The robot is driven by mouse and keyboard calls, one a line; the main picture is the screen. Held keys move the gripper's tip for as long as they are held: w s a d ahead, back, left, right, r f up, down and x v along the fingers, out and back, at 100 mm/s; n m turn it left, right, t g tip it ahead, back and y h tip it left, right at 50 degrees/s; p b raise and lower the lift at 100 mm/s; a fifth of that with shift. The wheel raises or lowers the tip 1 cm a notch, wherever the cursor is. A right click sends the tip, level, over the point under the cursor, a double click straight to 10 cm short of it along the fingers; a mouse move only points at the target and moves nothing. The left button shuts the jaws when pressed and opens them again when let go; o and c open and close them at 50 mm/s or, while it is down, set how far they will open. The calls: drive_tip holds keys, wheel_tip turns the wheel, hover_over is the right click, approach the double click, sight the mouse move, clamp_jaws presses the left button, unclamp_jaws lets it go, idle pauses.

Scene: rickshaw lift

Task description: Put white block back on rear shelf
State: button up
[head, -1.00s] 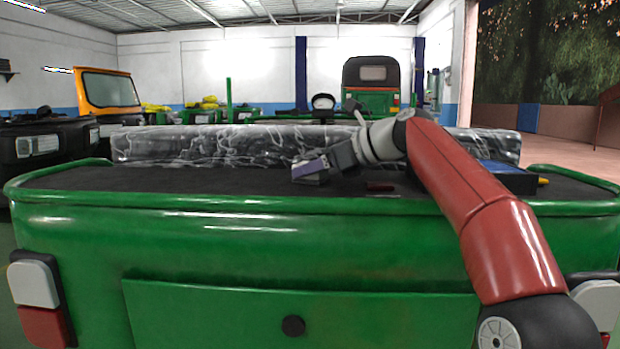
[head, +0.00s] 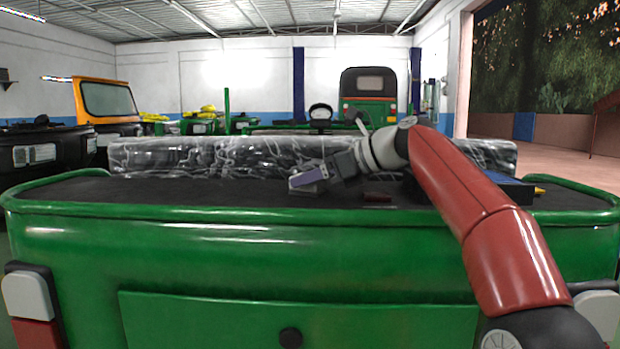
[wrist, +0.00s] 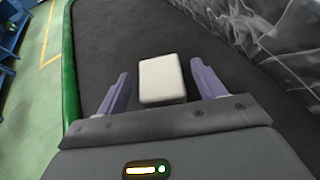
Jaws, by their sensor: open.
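The white block (wrist: 162,79) shows in the wrist view on a dark flat surface, between the two purple fingers of my gripper (wrist: 160,70). A narrow gap shows on each side of it, and I cannot tell how deep it sits between the fingers. In the head view my gripper (head: 309,181) is open, low over the dark rear shelf (head: 200,192) of the green vehicle. I cannot make out the block clearly there.
A plastic-wrapped long bundle (head: 200,156) runs along the back of the shelf. A small dark red object (head: 377,197) lies right of my gripper, and a blue-topped box (head: 505,188) lies farther right. The green rim (head: 150,208) borders the near edge. The shelf's left part is clear.

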drive_tip(key=p+v, duration=0.1)
drive_tip(key=v, duration=1)
drive_tip(key=shift+s, duration=0.1)
drive_tip(key=shift+s, duration=0.1)
